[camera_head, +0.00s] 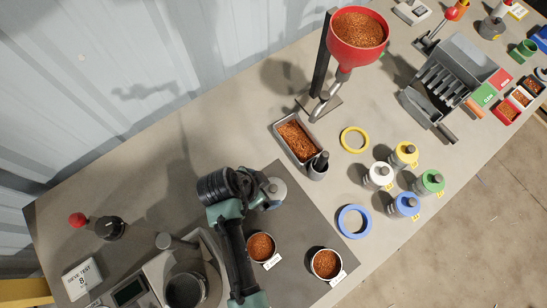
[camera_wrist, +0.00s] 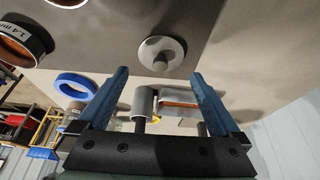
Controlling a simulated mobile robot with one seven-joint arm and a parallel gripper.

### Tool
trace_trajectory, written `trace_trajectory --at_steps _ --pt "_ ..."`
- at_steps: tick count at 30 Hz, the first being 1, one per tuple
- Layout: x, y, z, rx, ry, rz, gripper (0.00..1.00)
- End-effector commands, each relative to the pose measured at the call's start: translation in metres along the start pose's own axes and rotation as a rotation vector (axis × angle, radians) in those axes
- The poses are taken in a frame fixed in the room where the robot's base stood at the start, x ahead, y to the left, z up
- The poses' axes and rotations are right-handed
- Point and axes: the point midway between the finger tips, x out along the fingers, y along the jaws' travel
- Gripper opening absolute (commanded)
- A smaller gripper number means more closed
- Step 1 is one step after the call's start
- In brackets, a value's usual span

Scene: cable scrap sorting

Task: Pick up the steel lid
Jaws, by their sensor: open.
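The steel lid (camera_wrist: 174,44) is a round, pale grey disc with a knob at its centre. In the wrist view it lies on the dark mat beyond my fingertips, roughly in line with the gap between them. In the head view the lid (camera_head: 278,191) shows beside the end of my arm, which partly hides it. My gripper (camera_wrist: 158,72) is open, with its two blue fingers wide apart and nothing between them. The fingers appear apart from the lid; the exact height above it is hard to tell.
Two cups of copper granules (camera_head: 261,246) (camera_head: 326,263) stand on the mat (camera_head: 290,225). A tray of copper scrap (camera_head: 281,125) and a small grey cup (camera_head: 318,168) stand beyond the lid. Blue (camera_head: 342,222) and yellow (camera_head: 343,141) rings and several capped weights lie right.

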Motion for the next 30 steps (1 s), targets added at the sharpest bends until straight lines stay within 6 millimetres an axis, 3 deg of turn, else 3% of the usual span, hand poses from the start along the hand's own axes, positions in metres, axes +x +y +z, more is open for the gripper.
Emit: trace_trajectory --at_steps 8,19,29,30 --pt "0.015 0.0 -0.002 0.002 0.0 0.0 1.0" --pt "0.056 0.001 -0.003 0.002 0.0 -0.001 1.0" --pt "0.061 0.001 -0.002 0.002 0.001 -0.003 1.0" --pt "0.06 0.001 -0.002 0.002 0.001 -0.003 0.95"
